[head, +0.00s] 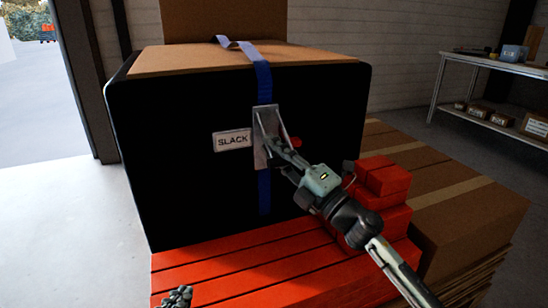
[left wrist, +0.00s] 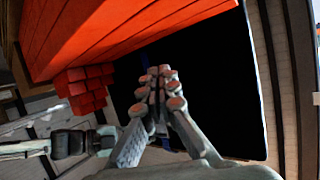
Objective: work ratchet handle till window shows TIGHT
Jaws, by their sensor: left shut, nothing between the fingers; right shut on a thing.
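The grey metal ratchet (head: 265,122) sits on a blue strap (head: 264,85) on the front of a large black-faced crate (head: 185,185). The label window (head: 233,141) left of it reads SLACK. My right gripper (head: 278,150) is shut at the ratchet, on its handle, which the fingers mostly hide. A small red piece (head: 296,142) shows just right of the fingers. My left gripper (head: 178,297) is at the bottom edge, away from the ratchet. In the left wrist view its fingers (left wrist: 158,85) are together and empty, with the crate's dark face beyond.
The crate stands on a red slatted pallet (head: 230,268). Red blocks (head: 382,178) and a cardboard box (head: 465,205) stand at its right, near my right arm. A metal shelf (head: 490,66) is at the far right. Floor at the left is clear.

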